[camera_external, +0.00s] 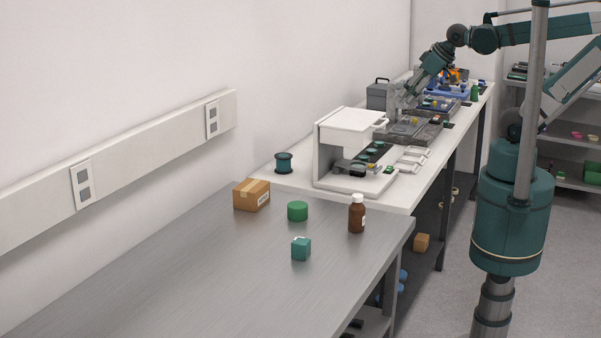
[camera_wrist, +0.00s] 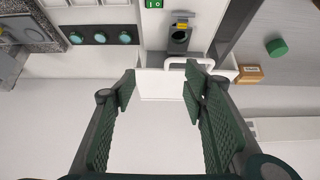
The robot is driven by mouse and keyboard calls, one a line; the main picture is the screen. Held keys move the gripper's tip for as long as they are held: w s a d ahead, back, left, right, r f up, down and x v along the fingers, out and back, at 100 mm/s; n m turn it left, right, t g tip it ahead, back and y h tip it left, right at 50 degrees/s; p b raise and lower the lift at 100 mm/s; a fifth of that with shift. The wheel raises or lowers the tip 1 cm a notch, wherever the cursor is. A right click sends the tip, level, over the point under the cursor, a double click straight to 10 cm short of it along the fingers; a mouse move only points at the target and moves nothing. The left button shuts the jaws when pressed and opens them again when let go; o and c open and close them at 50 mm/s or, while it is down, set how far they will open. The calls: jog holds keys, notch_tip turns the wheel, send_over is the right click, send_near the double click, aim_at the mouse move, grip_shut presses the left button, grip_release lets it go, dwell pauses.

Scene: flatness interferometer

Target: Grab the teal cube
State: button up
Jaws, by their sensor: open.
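The teal cube (camera_external: 301,249) sits on the grey metal table in the external view, towards the front and apart from the other items there. It does not show in the wrist view. My gripper (camera_external: 408,97) is far from it, over the white bench at the back. In the wrist view my gripper (camera_wrist: 160,88) has its two green ribbed fingers spread wide, with nothing held between them.
Near the cube stand a green cylinder (camera_external: 297,211), a brown bottle (camera_external: 357,217) and a cardboard box (camera_external: 251,195). The white interferometer (camera_external: 347,135) and a teal spool (camera_external: 284,163) stand on the white bench. The metal table's front-left area is clear.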

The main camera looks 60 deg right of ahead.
jog(key=shift+a, duration=0.1)
jog(key=w+a+n+g+y, duration=0.1)
jog(key=w+a+n, duration=0.2)
jog(key=w+a, duration=0.55)
jog(key=w+a+n+g, duration=0.2)
jog(key=w+a+n, duration=0.15)
jog(key=a, duration=0.95)
jog(key=w+a+n+g+y, duration=0.1)
jog(key=w+a+n, duration=0.35)
jog(key=a, duration=0.55)
jog(key=n+g+h+p, duration=0.2)
jog(key=n+g, duration=0.1)
jog(key=n, duration=0.5)
send_over(301, 241)
jog(key=f, duration=1.9)
jog(key=shift+w+d+f, duration=0.1)
jog(key=shift+w+f, duration=0.1)
jog(key=shift+f, duration=0.15)
jog(key=shift+s+f, duration=0.15)
